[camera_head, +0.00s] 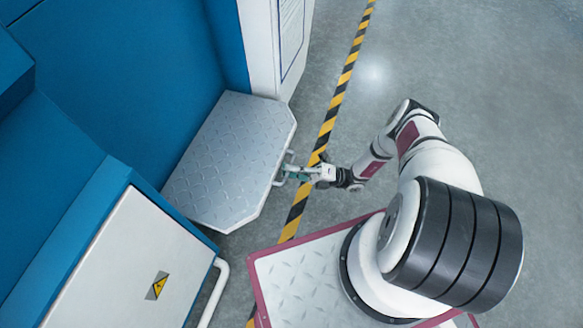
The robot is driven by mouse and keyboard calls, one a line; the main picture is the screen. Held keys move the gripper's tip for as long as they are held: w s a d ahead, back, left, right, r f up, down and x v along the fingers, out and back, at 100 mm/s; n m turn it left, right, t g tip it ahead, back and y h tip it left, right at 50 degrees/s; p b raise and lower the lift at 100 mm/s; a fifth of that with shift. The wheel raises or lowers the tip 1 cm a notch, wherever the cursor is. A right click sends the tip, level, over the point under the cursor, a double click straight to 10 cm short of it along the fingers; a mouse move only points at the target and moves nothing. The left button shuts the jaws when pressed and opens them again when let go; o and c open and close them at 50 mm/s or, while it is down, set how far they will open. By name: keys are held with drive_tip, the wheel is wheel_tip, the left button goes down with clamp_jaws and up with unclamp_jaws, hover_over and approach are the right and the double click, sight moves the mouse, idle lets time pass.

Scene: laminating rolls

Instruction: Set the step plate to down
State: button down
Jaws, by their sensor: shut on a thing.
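The step plate (228,158) is a grey diamond-tread metal panel with cut corners beside the blue machine. It sticks out from the machine's side towards the striped floor line; its exact tilt is hard to tell from above. A small handle (289,157) shows on its right edge. My gripper (291,172) is at that edge, shut on the handle, with green parts showing near the fingers. The fingertips are small and partly hidden in this view.
The blue machine (110,70) fills the left. A white cabinet (160,262) with a yellow warning sign and a white pipe (213,290) stand at lower left. A white panel (270,45) stands behind the plate.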

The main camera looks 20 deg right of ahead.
drive_tip(key=shift+a, duration=0.2)
drive_tip(key=c, duration=2)
unclamp_jaws()
drive_tip(key=shift+o, duration=0.2)
drive_tip(key=shift+d, duration=0.1)
drive_tip(key=s+d, duration=0.3)
drive_tip(key=d, duration=0.9)
drive_tip(key=shift+s+d+f, duration=0.25)
drive_tip(key=shift+d, duration=0.05)
